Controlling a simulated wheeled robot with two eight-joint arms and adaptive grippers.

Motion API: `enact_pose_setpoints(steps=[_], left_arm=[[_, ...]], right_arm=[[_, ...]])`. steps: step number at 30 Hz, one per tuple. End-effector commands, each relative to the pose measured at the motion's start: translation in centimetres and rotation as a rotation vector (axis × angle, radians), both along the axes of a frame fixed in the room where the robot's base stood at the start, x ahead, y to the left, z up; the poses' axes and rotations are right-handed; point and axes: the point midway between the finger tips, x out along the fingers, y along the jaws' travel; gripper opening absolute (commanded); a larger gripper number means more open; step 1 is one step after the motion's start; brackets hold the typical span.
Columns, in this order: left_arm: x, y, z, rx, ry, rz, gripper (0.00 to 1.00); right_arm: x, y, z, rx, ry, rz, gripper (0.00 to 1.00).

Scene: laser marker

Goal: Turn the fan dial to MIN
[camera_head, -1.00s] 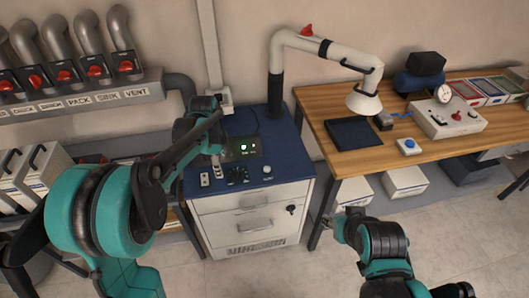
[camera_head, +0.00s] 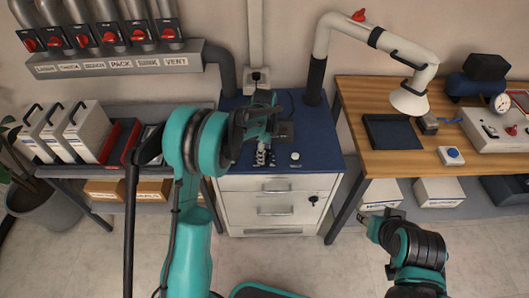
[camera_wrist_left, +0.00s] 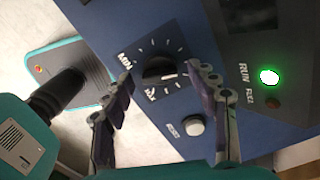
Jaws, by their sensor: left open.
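The fan dial (camera_wrist_left: 159,70) is a round black knob on a black plate with white ticks, marked MIN and MAX, in the left wrist view. A pale line shows on the knob; its exact setting is hard to read. My left gripper (camera_wrist_left: 160,80) is open, with one finger on each side of the dial; contact cannot be told. In the head view my left gripper (camera_head: 264,152) is over the blue cabinet top (camera_head: 318,150) and hides the dial. My right gripper (camera_head: 383,218) is low in front of the bench, away from the panel; its jaws are unclear.
In the left wrist view, a white RESET button (camera_wrist_left: 193,125) sits beside the dial and a green-lit RUN lamp (camera_wrist_left: 268,77) lies right. A white lamp-like extraction arm (camera_head: 365,45) rises at the cabinet's back. A wooden bench (camera_head: 375,100) stands right.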

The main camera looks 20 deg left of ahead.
Motion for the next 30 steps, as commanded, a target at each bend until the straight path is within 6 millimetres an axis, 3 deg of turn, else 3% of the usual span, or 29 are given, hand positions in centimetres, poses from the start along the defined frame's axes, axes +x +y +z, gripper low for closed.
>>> enact_pose_setpoints(steps=[5,11,12,23,30], left_arm=[[0.00,0.00,0.04,0.000,0.000,0.000,0.59],[0.00,0.00,0.05,0.000,0.000,0.000,0.11],[0.00,0.00,0.05,0.000,0.000,0.000,0.09],[0.00,0.00,0.06,0.000,0.000,0.042,0.09],[0.01,0.00,0.05,0.000,0.000,0.184,0.09]], right_arm=[[0.01,0.00,0.06,0.000,0.000,0.000,0.40],[0.01,0.00,0.06,0.000,0.000,0.000,0.40],[0.01,0.00,0.06,0.000,0.000,0.000,0.40],[0.01,0.00,0.08,0.000,0.000,0.000,0.40],[0.01,0.00,0.16,0.000,0.000,0.000,0.40]])
